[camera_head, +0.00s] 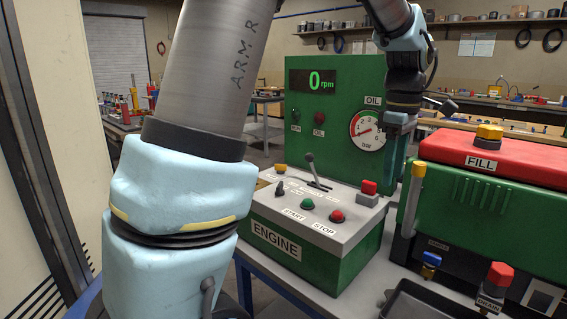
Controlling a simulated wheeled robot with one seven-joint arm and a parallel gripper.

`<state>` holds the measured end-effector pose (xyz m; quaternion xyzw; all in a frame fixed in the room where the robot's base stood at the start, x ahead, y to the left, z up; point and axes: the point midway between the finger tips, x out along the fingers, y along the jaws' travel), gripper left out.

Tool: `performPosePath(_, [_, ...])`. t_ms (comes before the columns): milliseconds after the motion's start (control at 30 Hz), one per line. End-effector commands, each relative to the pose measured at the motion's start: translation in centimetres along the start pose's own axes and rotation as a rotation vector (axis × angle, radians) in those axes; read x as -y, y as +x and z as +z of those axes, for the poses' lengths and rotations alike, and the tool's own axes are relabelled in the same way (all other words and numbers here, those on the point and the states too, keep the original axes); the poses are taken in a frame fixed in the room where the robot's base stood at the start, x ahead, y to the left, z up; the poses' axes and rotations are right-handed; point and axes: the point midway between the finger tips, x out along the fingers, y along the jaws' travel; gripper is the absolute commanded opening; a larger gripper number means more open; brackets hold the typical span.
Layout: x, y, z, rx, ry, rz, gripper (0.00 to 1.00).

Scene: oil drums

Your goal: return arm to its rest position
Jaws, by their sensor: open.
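My arm rises in the left foreground as a grey tube marked ARM R with pale blue joints, passes out of the top of the view, and comes back down at the upper right. My gripper (398,135) points downward at the right edge of the green gauge panel (335,153), just right of the oil gauge (367,130). It is open, and I see nothing held in it. The fingers are small and dark against the green, so their exact gap is hard to make out.
The green engine console (310,235) has a lever, START and STOP buttons and a red button. A red-topped green engine (480,190) with a yellow FILL cap (489,132) stands at right. A black tray (440,303) lies in front. Shelves and benches are behind.

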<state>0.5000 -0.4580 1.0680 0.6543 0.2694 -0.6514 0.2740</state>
Motion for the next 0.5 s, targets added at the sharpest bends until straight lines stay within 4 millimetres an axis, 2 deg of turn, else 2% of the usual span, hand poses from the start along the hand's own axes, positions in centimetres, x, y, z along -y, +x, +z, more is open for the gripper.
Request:
performPosePath(267, [1.8, 1.7, -3.6, -0.002, 0.094, 0.011, 0.57])
performPosePath(500, [5.1, 4.1, -8.1, -0.012, 0.242, 0.032, 0.57])
